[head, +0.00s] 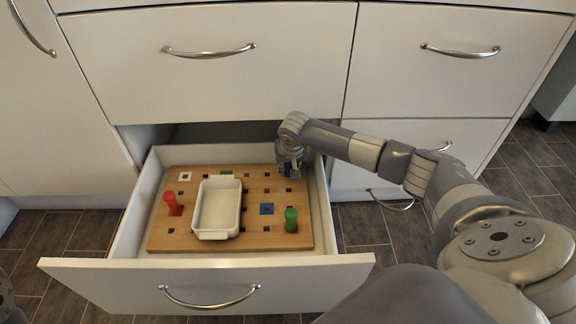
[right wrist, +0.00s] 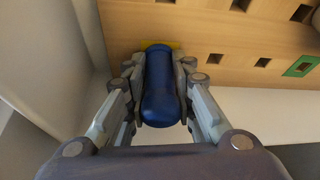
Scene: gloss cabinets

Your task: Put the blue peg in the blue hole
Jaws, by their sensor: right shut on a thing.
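My right gripper (head: 290,165) is over the far right corner of the wooden pegboard (head: 180,238) in the open drawer. It is shut on the blue peg (right wrist: 158,95), whose sides lie between the fingers. A yellow marking (right wrist: 174,45) shows at the peg's far end; whether the peg sits in a hole there is hidden. In the head view the fingers hide most of the peg. The blue-marked hole (head: 266,209) is empty, right of the white dish and beside the green peg. My left gripper is not in view.
A red peg (head: 172,204) stands at left, a green peg (head: 291,220) at right. Green-marked (head: 226,174) and white-marked (head: 185,176) holes lie at the back. Drawer walls (head: 322,205) surround the board.

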